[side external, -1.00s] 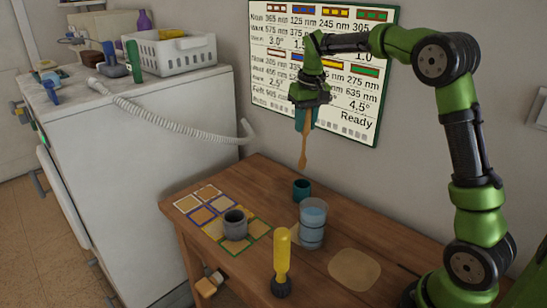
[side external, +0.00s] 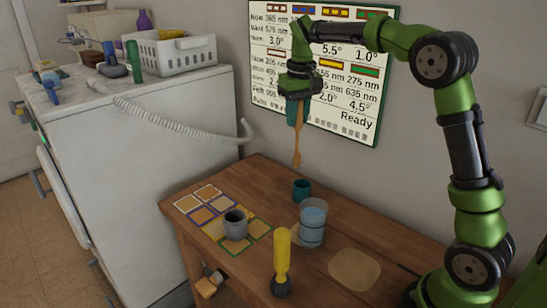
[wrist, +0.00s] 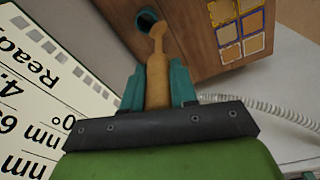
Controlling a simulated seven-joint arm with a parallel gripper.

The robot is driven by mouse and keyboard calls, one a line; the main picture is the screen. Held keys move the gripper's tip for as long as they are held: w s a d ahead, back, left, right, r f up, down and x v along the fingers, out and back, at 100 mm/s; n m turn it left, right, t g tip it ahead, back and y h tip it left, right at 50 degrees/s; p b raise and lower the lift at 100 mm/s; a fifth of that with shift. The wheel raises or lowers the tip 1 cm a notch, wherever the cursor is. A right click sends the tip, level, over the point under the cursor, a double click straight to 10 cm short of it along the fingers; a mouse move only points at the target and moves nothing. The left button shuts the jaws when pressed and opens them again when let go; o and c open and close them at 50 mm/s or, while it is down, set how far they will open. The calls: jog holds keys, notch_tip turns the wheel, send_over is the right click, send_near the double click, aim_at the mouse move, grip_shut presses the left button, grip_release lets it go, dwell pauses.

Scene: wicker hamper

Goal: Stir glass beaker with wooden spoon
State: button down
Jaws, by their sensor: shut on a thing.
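The wooden spoon (side external: 297,150) hangs down from my gripper (side external: 297,115), high above the back of the wooden table. In the wrist view the teal fingers (wrist: 158,85) are shut on either side of the spoon's handle (wrist: 157,72). The spoon's lower end is in the air, touching nothing. The glass beaker (side external: 312,228) stands upright on the table, with bluish liquid showing in it. It is below and a little right of the spoon in the side view. I cannot make out the beaker in the wrist view.
A teal cup (side external: 302,190) stands behind the beaker. A grey mug (side external: 235,223) sits on the coloured grid of squares to the left. A yellow-handled tool (side external: 282,255) stands at the front. The wall board (side external: 355,110) is close behind my gripper. A white hose (side external: 180,128) hangs left.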

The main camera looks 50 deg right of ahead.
jog(key=s+a+r+g, duration=0.2)
jog(key=s+a+r, duration=0.3)
jog(key=s+a, duration=0.35)
notch_tip(320, 180, down, 13)
jog(key=s, duration=0.2)
jog(key=shift+d, duration=0.2)
dwell(0.3)
jog(key=shift+a+r, duration=0.1)
jog(key=shift+a, duration=0.1)
dwell(0.3)
